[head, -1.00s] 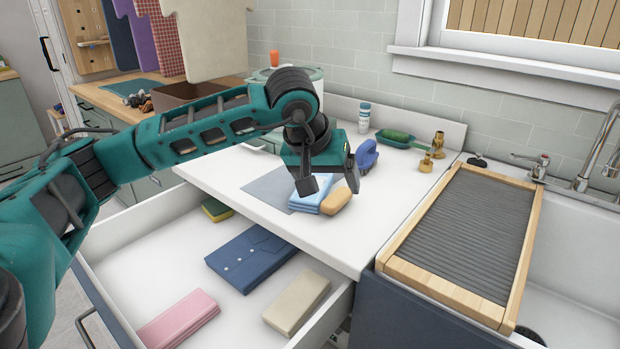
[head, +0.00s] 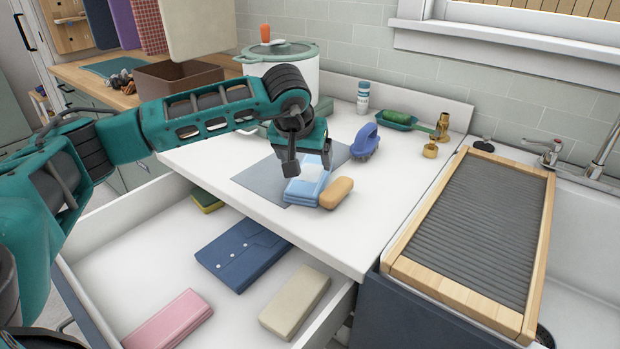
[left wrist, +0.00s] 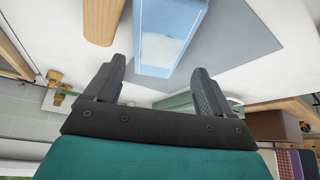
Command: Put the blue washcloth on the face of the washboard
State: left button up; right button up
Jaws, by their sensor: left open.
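The blue washcloth (head: 302,192) is a light blue folded stack with a pale patch on top. It lies on a grey mat (head: 262,186) on the white counter, beside a tan bar (head: 337,192). My left gripper (head: 308,165) is open at the cloth's far end, and its fingers partly cover that end. In the left wrist view, the cloth (left wrist: 172,22) lies ahead of the open, empty fingers (left wrist: 159,70). I cannot tell whether they touch it. The washboard (head: 470,230), a ribbed grey face in a wooden frame, lies over the sink at the right, bare. My right gripper is out of view.
A blue brush (head: 365,141), a white bottle (head: 363,98), a green tray (head: 399,119) and brass pieces (head: 431,150) stand behind. The counter's right front is clear.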

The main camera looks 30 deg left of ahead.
aim_at(310, 173)
pick_arm(q)
jog(key=shift+x, duration=2.75)
jog(key=shift+s+d+f, duration=0.1)
jog(key=shift+s+f, duration=0.05)
jog(key=shift+s, duration=0.1)
jog(key=shift+c, duration=0.5)
jog(key=c, duration=0.6)
